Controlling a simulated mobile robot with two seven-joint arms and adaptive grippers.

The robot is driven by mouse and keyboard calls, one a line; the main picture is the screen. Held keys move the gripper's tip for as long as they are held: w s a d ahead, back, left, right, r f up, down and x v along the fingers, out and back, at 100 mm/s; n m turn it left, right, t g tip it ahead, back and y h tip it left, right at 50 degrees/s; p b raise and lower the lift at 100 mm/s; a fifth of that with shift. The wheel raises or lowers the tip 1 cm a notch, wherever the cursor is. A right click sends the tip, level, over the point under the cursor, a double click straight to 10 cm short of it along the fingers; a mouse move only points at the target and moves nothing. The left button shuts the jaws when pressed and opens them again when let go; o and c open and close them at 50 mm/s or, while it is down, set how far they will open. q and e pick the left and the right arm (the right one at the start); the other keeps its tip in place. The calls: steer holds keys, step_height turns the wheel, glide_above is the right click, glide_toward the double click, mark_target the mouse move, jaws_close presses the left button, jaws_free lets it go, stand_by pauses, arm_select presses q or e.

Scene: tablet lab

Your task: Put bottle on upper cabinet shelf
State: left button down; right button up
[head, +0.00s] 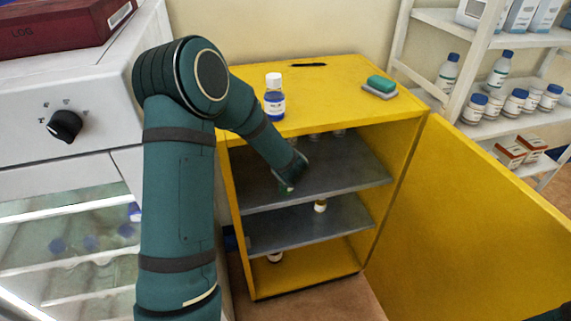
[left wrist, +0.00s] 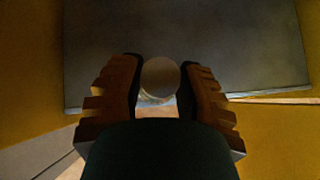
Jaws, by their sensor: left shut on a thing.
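My left gripper (left wrist: 160,64) is shut on a bottle; in the left wrist view its pale round cap (left wrist: 160,78) shows between the two fingers. The bottle's body is mostly hidden there. In the head view my left arm reaches into the open yellow cabinet (head: 384,107), over the upper grey shelf (head: 345,174). The fingers and the held bottle are not clearly visible there, behind the wrist. The shelf's grey surface also shows in the left wrist view (left wrist: 230,40). I cannot tell whether the bottle touches it. My right gripper is not in view.
A small bottle (head: 320,206) stands on the lower shelf (head: 345,222), another (head: 274,257) on the cabinet floor. The yellow door (head: 480,220) stands open at right. Small bottles show behind on the upper shelf.

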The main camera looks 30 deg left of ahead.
arm_select(q)
steer(key=shift+w+a+f, duration=0.35)
steer(key=shift+w+a, duration=0.1)
steer(key=shift+w, duration=0.1)
steer(key=shift+w+a+f, duration=0.35)
steer(key=shift+w+a, duration=0.05)
steer(key=shift+w, duration=0.15)
steer(key=shift+f, duration=0.1)
steer(key=shift+f+b, duration=0.15)
steer(key=shift+b, duration=0.35)
steer(key=c, duration=0.7)
jaws_free()
